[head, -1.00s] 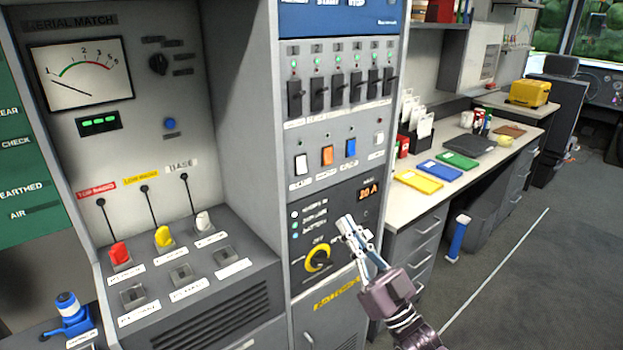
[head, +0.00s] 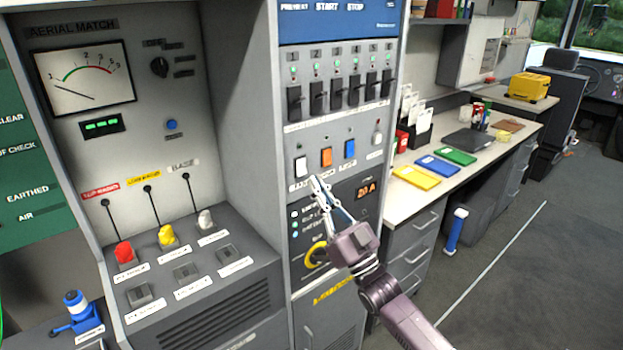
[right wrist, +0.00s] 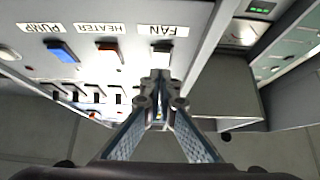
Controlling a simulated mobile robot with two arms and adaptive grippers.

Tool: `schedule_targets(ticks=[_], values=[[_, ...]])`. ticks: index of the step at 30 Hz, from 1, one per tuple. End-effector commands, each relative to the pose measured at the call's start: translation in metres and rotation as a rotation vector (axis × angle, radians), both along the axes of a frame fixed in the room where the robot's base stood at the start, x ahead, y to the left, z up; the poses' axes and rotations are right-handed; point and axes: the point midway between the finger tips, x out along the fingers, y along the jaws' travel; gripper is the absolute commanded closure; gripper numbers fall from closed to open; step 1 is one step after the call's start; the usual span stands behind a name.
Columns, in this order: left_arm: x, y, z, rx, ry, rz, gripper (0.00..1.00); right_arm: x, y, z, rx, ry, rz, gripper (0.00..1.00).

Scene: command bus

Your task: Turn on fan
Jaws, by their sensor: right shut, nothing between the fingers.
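The fan switch is a white rocker (head: 301,166) at the left of a row of coloured switches on the grey panel in the head view. My left gripper is not in view.
An orange heater switch (head: 326,156) and a blue pump switch (head: 350,148) sit right beside the white one. Black breakers (head: 317,96) are above. A yellow-ringed knob (head: 314,258) is below, partly behind my arm. A desk (head: 412,200) stands to the right.

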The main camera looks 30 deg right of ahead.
Motion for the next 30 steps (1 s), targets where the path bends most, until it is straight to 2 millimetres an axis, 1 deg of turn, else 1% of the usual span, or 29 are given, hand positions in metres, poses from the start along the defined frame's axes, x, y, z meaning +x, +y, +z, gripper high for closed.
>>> schedule_targets(ticks=[1,3,7,19,22,24,26,30], values=[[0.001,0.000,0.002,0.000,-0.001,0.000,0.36,0.007,0.001,0.001,0.000,-0.002,0.000,1.00],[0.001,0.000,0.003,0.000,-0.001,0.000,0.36,0.013,0.001,0.000,0.001,-0.003,-0.001,1.00],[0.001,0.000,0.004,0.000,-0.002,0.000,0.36,0.021,0.002,-0.002,0.000,-0.002,0.000,1.00],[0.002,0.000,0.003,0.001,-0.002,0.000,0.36,0.023,0.002,-0.004,0.000,-0.002,0.001,1.00],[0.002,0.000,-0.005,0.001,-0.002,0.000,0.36,0.028,0.003,-0.008,0.000,-0.005,0.001,1.00],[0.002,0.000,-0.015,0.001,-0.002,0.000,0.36,0.033,0.003,-0.012,0.000,-0.014,0.000,1.00],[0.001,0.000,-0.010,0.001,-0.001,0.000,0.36,0.033,0.003,-0.007,0.000,-0.016,0.000,1.00],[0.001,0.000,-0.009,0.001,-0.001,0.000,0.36,0.032,0.003,-0.006,0.000,-0.015,0.000,1.00]])
